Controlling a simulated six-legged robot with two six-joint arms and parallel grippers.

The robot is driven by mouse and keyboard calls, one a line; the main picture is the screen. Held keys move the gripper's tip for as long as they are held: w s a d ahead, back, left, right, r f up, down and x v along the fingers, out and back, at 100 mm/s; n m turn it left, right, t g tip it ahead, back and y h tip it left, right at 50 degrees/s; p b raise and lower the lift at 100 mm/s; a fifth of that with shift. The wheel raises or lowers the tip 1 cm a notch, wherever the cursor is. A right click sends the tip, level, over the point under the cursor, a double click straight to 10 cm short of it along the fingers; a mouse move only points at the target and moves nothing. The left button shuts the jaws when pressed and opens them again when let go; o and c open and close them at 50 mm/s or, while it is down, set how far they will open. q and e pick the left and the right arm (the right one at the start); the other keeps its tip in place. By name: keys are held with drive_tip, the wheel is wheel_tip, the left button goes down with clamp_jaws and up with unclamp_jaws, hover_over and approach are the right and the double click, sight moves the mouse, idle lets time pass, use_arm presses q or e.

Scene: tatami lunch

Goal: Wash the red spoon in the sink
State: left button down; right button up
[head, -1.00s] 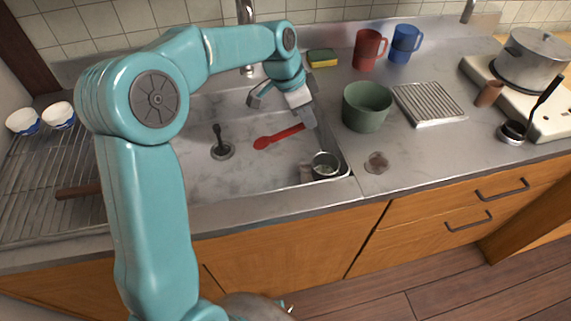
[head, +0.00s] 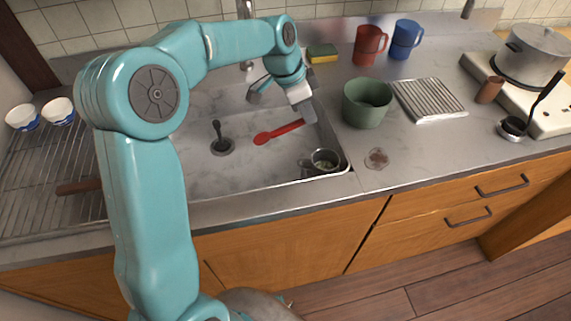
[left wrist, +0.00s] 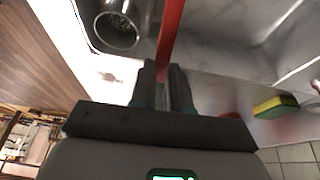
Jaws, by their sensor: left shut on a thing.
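The red spoon (head: 278,132) is over the sink basin (head: 250,170), its bowl end toward the left and its handle toward the right. My left gripper (head: 307,112) is shut on the end of the handle. In the left wrist view the red spoon (left wrist: 169,35) runs up from between the two dark fingers of my left gripper (left wrist: 165,80). I cannot tell whether the spoon touches the basin floor. The faucet (head: 246,40) stands behind the sink, partly hidden by my left arm. My right gripper is not in view.
A metal cup (head: 325,160) is in the basin's front right corner, and a dark drain plug (head: 221,140) is at the middle left. A green pot (head: 367,103) stands right of the sink. A sponge (head: 322,53) and red (head: 368,46) and blue mugs (head: 405,40) are behind.

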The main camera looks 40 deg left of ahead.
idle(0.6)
use_arm(q)
wheel_tip(320, 180, up, 5)
drive_tip(key=p, duration=0.4)
